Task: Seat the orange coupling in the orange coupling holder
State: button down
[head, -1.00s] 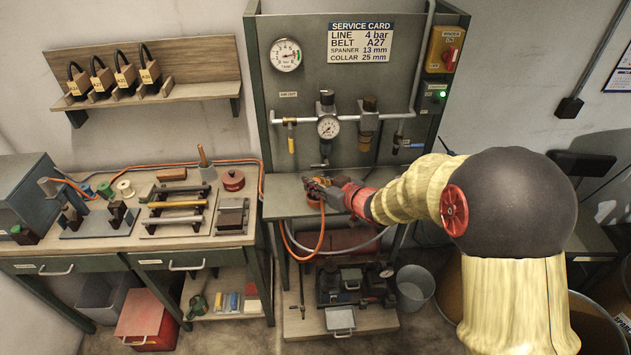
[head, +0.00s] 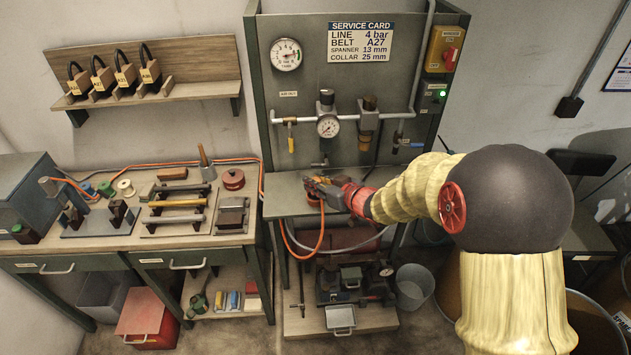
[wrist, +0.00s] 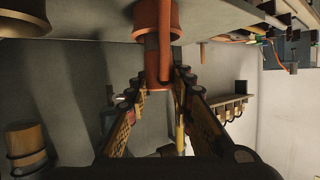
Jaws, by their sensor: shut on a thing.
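My gripper (head: 318,188) is over the narrow bench below the service panel. In the wrist view my gripper (wrist: 160,82) has its two fingers closed around the orange coupling (wrist: 156,68). The coupling lines up with a wider orange cylinder, which looks like the orange coupling holder (wrist: 154,16), at the bench. The two appear to touch or overlap; I cannot tell how deep the coupling sits. In the head view the fingers mostly hide the coupling and holder. An orange hose (head: 321,238) hangs from there over the bench's front edge.
The panel with a pressure gauge (head: 328,126) and valves rises behind the bench (head: 285,190). A workbench (head: 130,250) with tools and a red round tin (head: 233,180) stands to the left. A grey bucket (head: 413,285) is on the floor at right.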

jog(key=shift+f+b, duration=0.4)
jog(key=shift+f, duration=0.15)
jog(key=c, duration=1.8)
grip_release()
jog(key=shift+s, duration=0.1)
jog(key=p+v, duration=0.6)
jog(key=v, duration=0.5)
